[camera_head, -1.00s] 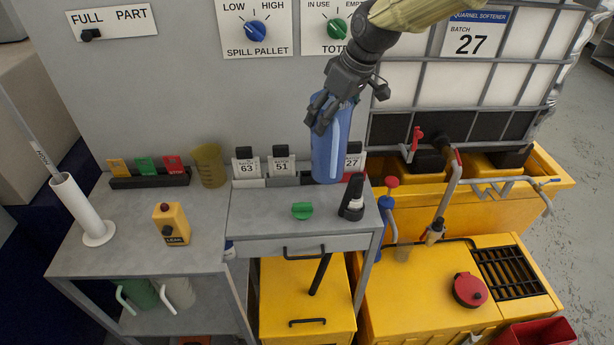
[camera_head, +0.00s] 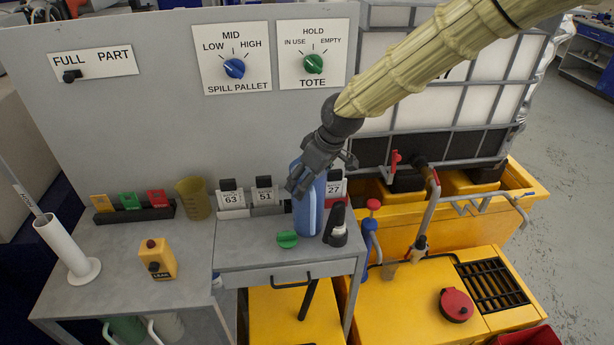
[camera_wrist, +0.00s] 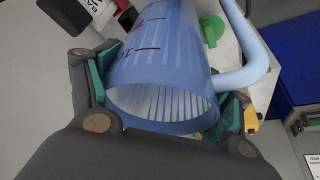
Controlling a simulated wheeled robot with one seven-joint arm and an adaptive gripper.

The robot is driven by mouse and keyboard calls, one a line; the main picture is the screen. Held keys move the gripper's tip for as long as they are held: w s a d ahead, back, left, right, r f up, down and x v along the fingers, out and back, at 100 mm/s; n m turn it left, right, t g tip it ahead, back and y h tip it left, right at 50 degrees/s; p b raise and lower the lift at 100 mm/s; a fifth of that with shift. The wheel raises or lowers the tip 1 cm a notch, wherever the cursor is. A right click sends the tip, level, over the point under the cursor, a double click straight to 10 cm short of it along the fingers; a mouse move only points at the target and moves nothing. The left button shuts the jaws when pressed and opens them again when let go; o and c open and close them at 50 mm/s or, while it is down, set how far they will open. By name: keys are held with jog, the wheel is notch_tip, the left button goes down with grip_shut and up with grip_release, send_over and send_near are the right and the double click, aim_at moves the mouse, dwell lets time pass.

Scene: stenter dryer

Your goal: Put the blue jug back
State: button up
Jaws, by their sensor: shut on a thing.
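The blue jug (camera_head: 310,215) is upright over the small raised grey bench top, between a green knob and a black-and-white bottle. My gripper (camera_head: 308,180) is above it and shut on its upper part. In the wrist view the jug (camera_wrist: 165,55) shows its open, ribbed mouth, with its handle (camera_wrist: 247,55) on the right. The finger pads of my gripper (camera_wrist: 168,100) press on both sides of the rim. I cannot tell whether the jug's base touches the bench. A green jug (camera_head: 126,329) and a whitish jug (camera_head: 165,328) are on the lower shelf, partly cut off.
The raised bench (camera_head: 250,256) carries a green knob (camera_head: 287,239), a dark bottle (camera_head: 337,226) and batch cards (camera_head: 265,193). An amber beaker (camera_head: 193,198) and a yellow leak box (camera_head: 157,260) stand to the left. The tote and yellow spill pallet (camera_head: 420,240) are on the right.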

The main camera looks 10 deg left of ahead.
dwell(0.3)
jog(key=o, duration=2.1)
jog(key=shift+f, duration=0.1)
jog(key=shift+s, duration=0.1)
